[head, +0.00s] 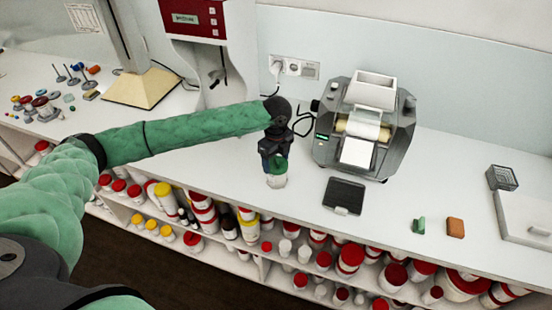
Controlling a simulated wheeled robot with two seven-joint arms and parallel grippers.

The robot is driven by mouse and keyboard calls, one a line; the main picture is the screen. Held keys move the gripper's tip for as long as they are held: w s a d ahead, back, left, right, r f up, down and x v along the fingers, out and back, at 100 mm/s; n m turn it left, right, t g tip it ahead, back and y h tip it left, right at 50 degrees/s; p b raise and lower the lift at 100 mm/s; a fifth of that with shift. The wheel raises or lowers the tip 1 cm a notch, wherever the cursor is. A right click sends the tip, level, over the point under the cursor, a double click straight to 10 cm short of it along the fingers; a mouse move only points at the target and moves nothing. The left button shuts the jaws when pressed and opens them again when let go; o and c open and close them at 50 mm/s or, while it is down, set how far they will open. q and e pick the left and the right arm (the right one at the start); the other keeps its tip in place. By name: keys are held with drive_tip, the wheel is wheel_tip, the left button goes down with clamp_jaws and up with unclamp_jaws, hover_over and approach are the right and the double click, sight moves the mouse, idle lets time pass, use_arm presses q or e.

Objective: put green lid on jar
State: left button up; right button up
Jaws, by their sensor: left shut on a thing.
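My left gripper (276,157) points down over the counter and is shut on the green lid (277,165). The white jar (277,181) stands upright on the counter right below the lid. The lid is at the jar's mouth; I cannot tell whether it is fully seated or slightly above. The fingers hide part of the lid. My right gripper is not in view.
A grey machine with rollers (366,128) stands right of the jar, with a dark flat pad (344,196) in front. A green piece (419,226) and an orange block (455,227) lie further right. A red-and-white machine (200,30) stands behind. Shelves below hold many containers.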

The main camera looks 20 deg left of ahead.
use_arm(q)
drive_tip(key=shift+f+p, duration=0.1)
drive_tip(key=shift+p, duration=0.25)
idle(0.5)
drive_tip(key=o, duration=1.2)
drive_tip(key=shift+c, duration=0.2)
drive_tip(key=shift+r+p, duration=1.9)
drive_tip(key=shift+r, duration=0.35)
clamp_jaws()
